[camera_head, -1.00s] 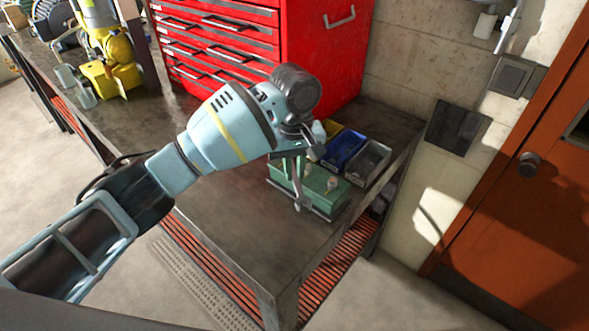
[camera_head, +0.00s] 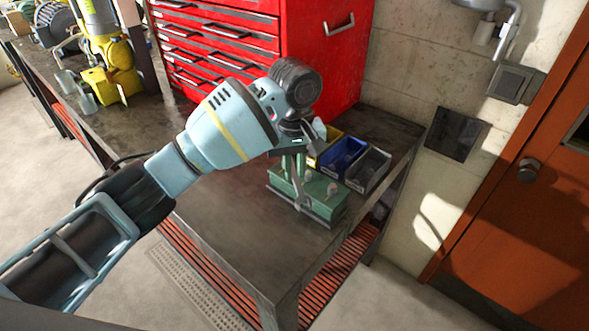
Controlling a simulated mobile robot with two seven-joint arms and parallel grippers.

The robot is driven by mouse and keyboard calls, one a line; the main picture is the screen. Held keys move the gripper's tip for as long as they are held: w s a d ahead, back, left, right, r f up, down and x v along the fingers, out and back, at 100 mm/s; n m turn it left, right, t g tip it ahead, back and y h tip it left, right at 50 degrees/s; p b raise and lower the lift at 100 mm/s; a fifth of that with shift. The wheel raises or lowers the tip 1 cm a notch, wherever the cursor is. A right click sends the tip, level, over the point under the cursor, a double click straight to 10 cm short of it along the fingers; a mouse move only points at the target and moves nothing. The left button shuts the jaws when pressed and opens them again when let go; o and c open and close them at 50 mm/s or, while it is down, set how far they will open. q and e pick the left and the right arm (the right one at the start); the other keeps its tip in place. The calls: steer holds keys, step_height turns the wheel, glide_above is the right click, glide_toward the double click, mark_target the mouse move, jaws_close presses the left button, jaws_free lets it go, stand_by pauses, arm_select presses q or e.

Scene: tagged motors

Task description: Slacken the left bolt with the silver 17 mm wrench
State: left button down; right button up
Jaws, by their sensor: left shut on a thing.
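A pale bolt (camera_head: 332,188) stands on the right part of the block's top. The left bolt is hidden behind my gripper and the wrench, so I cannot tell whether the wrench touches it. The wrench's size marking is too small to read. My right gripper is not in view.
A red drawer cabinet (camera_head: 300,60) stands at the back. A yellow machine (camera_head: 108,60) is at the far left. The workbench (camera_head: 235,215) is bare in front.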

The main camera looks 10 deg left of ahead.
arm_select(q)
steer(key=a+m, duration=0.2)
steer(key=m, duration=0.1)
steer(key=a+m, duration=0.3)
steer(key=shift+s+a+m, duration=0.1)
steer(key=shift+s+m, duration=0.05)
steer(key=shift+m, duration=0.15)
stand_by(0.4)
steer(key=a+m, duration=0.1)
steer(key=m, duration=0.1)
steer(key=w+a+m, duration=0.1)
steer(key=a+m, duration=0.1)
steer(key=w+a+m, duration=0.1)
steer(key=m, duration=0.1)
steer(key=shift+w+a, duration=0.25)
stand_by(0.4)
steer(key=shift+f, duration=1.7)
stand_by(0.7)
